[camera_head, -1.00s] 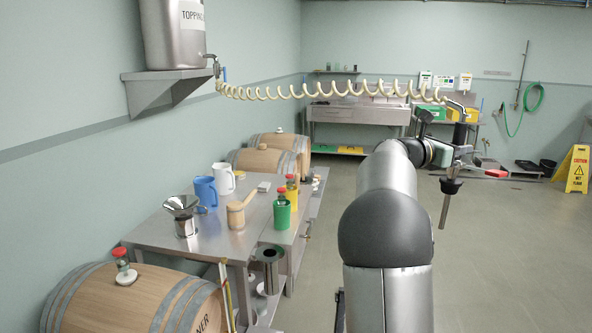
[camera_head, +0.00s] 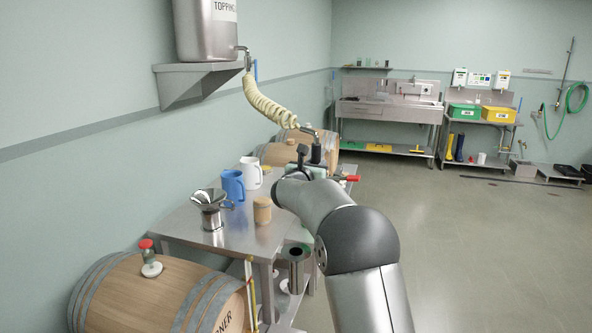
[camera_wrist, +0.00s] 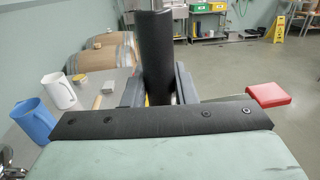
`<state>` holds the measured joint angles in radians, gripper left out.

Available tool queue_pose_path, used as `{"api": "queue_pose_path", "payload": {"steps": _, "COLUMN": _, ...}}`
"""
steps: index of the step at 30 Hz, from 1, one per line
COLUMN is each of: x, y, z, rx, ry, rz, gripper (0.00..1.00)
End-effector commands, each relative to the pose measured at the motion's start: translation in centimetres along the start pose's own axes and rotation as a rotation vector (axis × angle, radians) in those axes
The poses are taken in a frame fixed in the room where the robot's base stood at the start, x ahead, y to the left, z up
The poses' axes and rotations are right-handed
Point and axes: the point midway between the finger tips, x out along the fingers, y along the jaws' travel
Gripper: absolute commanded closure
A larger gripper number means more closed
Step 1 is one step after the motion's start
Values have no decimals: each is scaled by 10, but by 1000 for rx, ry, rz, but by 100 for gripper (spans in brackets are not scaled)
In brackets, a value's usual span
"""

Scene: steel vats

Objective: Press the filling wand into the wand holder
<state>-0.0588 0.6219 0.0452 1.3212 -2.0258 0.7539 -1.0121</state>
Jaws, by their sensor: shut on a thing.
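My gripper (camera_wrist: 158,88) is shut on the filling wand, gripping its black grip (camera_wrist: 155,50), which stands upright between the fingers. In the head view the wand (camera_head: 316,153) shows above my wrist near the table's right side, with the coiled cream hose at its top. A red lever (camera_wrist: 268,94) sticks out to the right. The wand's lower tube is hidden behind my arm. The wand holder (camera_head: 297,272), an upright steel cup with a dark open top, is at the table's near right edge, lower and nearer than the wand, and apart from it.
The steel table (camera_head: 190,230) bears a blue jug (camera_head: 233,187), white jug (camera_head: 250,173), funnel (camera_head: 209,203) and wooden mallet (camera_head: 262,211). A barrel (camera_head: 150,300) lies in front. The coiled hose (camera_head: 268,105) runs to the shelf vat (camera_head: 207,30).

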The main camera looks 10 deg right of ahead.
Motion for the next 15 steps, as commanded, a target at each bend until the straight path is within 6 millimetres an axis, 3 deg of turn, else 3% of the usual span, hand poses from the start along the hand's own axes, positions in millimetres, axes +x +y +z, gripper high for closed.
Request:
{"api": "queue_pose_path", "payload": {"steps": 3, "x": -14, "y": 33, "z": -6, "rx": 1, "ry": -2, "rz": 65, "gripper": 100}}
{"api": "queue_pose_path", "payload": {"steps": 6, "x": -20, "y": 48, "z": -9, "rx": 1, "ry": -3, "rz": 95, "gripper": 100}}
{"api": "queue_pose_path", "payload": {"steps": 15, "x": -23, "y": 54, "z": -10, "rx": 1, "ry": -3, "rz": 107, "gripper": 100}}
